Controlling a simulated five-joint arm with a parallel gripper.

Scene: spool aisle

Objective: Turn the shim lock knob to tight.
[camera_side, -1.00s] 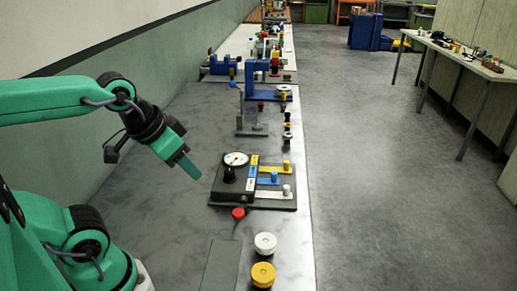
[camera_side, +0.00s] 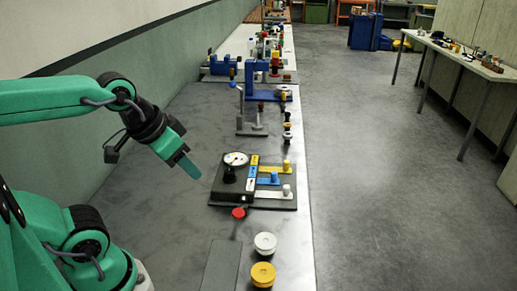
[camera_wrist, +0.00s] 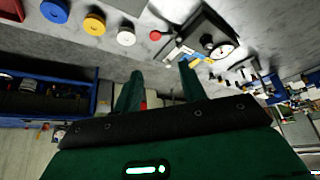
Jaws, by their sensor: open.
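A dark box (camera_side: 230,189) on the bench carries a white round dial (camera_side: 236,159) and a black knob (camera_side: 229,175). No readable lettering shows which knob is the shim lock, nor where it is set. Coloured labels and yellow, blue and white strips with small knobs lie at the box's right. My gripper (camera_side: 190,167) hangs in the air left of the box, fingers pointing down and right, apart from it. In the wrist view my gripper (camera_wrist: 160,80) is open and empty, with the dial (camera_wrist: 222,51) and black knob (camera_wrist: 206,41) beyond the fingers.
A red button (camera_side: 239,212), a white knob (camera_side: 265,242) and a yellow knob (camera_side: 262,274) stand nearer on the bench. A blue frame (camera_side: 255,80) and other fixtures stand farther along. The bench left of the box is clear, up to the wall.

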